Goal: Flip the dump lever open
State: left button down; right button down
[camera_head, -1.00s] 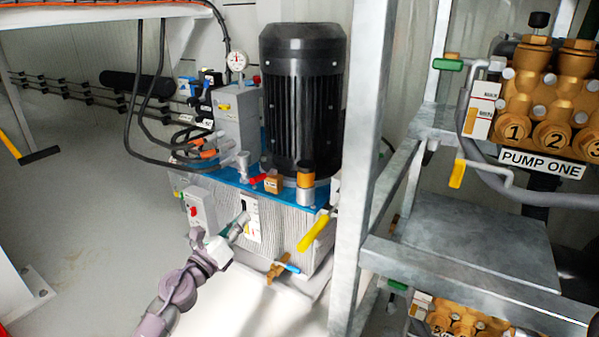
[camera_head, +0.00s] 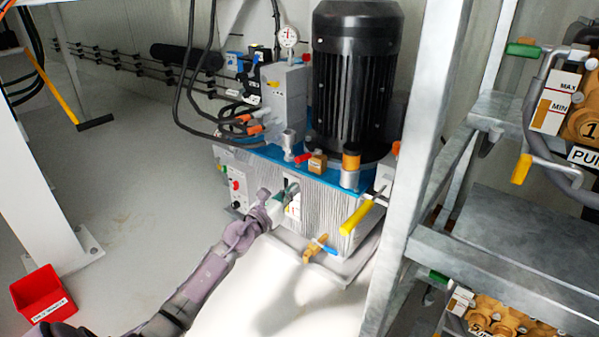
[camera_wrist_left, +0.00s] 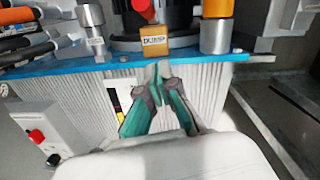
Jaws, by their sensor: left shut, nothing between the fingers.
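The red lever (camera_head: 303,157) sits on top of the blue-topped power unit (camera_head: 262,155), beside a small brass block (camera_head: 317,163). In the left wrist view, the brass block (camera_wrist_left: 154,42) carries a small label that seems to read DUMP, and the red lever end (camera_wrist_left: 144,8) shows above it, cut by the top edge. My left gripper (camera_head: 291,189) is in front of the unit's ribbed side, below the blue top and the lever. In the left wrist view its green-padded fingers (camera_wrist_left: 160,76) are together and empty, apart from the block. My right gripper is out of view.
A large black motor (camera_head: 354,75) stands behind the block. A yellow-handled lever (camera_head: 358,215) and a brass valve with a blue handle (camera_head: 318,247) are to the right. A grey steel frame post (camera_head: 425,130) bounds the right side. A red bin (camera_head: 42,293) is on the floor at left.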

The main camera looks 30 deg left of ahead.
aim_at(308, 156)
pick_arm(q)
jog(key=w+r, duration=0.4)
jog(key=shift+w+a+p, duration=0.3)
jog(key=shift+w, duration=0.05)
jog(key=shift+r, duration=0.1)
